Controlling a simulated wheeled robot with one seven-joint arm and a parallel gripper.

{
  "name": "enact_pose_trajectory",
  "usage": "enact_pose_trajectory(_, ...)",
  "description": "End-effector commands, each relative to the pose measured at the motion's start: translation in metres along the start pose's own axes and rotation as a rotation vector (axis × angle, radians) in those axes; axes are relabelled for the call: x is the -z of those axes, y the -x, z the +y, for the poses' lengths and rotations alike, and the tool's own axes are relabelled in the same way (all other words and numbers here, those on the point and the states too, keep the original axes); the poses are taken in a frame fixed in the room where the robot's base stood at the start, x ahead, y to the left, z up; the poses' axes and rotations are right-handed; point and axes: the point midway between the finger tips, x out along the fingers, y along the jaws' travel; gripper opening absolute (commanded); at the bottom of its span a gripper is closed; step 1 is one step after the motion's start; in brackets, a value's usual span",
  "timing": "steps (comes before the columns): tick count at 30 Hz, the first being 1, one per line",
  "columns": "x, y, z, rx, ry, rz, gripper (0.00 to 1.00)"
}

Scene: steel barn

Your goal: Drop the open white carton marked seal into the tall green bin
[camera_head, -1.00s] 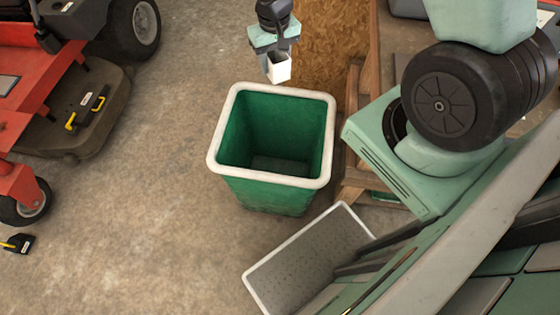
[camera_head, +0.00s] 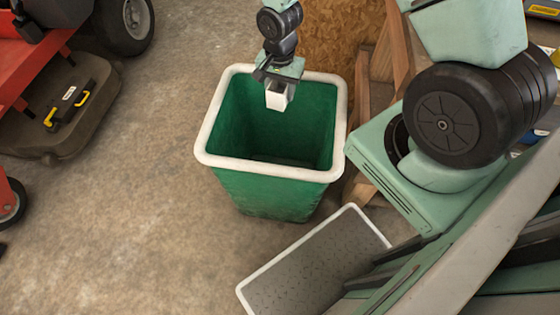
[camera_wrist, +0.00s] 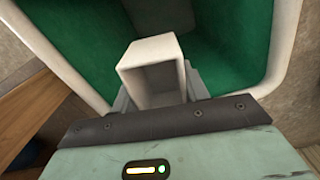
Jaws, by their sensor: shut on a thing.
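The small open white carton (camera_head: 276,99) is held in my gripper (camera_head: 278,86), and in the head view it shows over the back part of the bin's mouth. In the wrist view the carton (camera_wrist: 152,72) stands between the jaws of my gripper (camera_wrist: 158,95), with its open end facing the camera. No mark on it can be read. The tall green bin (camera_head: 268,193) has a pale rim and stands on the floor. Its green inside (camera_wrist: 75,35) lies beyond the carton in the wrist view. The bin's floor is partly hidden.
A red mower (camera_head: 62,72) stands at the left, with a black and yellow tool (camera_head: 66,104) on its deck. A wooden frame (camera_head: 381,50) and a chipboard panel (camera_head: 335,35) are behind and right of the bin. Bare concrete lies left of the bin.

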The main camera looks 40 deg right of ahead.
Motion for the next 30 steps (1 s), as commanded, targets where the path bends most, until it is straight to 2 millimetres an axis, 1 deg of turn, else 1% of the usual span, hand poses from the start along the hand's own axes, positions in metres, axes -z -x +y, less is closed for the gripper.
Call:
enact_pose_trajectory(9,0.0,-0.038,0.0,0.0,0.0,0.0,0.23)
enact_pose_trajectory(15,0.0,-0.054,0.0,0.0,0.001,0.0,0.23)
enact_pose_trajectory(20,0.0,-0.059,0.0,0.0,0.0,0.0,0.23)
enact_pose_trajectory(28,0.0,-0.058,0.0,0.0,0.0,0.0,0.23)
enact_pose_trajectory(29,0.0,-0.058,0.0,0.0,0.0,0.0,0.5)
enact_pose_trajectory(30,0.0,-0.058,0.0,0.0,0.0,0.0,0.62)
